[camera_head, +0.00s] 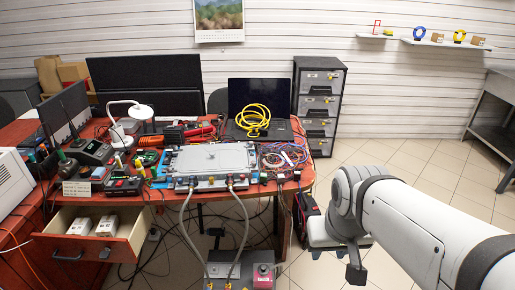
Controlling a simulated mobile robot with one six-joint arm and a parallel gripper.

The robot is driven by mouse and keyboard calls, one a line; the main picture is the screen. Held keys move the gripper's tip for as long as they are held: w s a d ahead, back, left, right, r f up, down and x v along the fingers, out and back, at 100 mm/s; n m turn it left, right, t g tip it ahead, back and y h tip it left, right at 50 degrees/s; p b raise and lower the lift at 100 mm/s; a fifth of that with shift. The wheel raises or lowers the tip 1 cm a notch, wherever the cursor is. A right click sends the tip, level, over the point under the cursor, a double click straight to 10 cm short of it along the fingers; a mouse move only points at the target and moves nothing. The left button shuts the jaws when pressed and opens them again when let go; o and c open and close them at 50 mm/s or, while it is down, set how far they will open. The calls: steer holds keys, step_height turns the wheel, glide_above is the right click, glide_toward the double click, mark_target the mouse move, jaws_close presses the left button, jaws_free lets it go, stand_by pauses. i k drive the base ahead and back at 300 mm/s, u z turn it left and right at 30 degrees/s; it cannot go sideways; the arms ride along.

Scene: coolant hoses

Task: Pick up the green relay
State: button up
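I cannot single out the green relay with certainty. A small green piece (148,157) lies on the cluttered red-topped desk, left of the grey metal unit (210,160), too small to identify. My gripper (354,272) hangs low at the right, in front of the desk and over the tiled floor. It is well apart from the items on the desk. Only a dark finger-like part shows, and whether the gripper is open or shut is not visible.
Two grey hoses (243,225) run from the metal unit to a box (240,272) on the floor. An open drawer (92,237) holds two white boxes. A laptop (259,97) with a coiled yellow cable (253,117) stands behind. The right floor is clear.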

mark_target(263, 176)
steer(key=i, duration=0.85)
steer(key=z, duration=0.05)
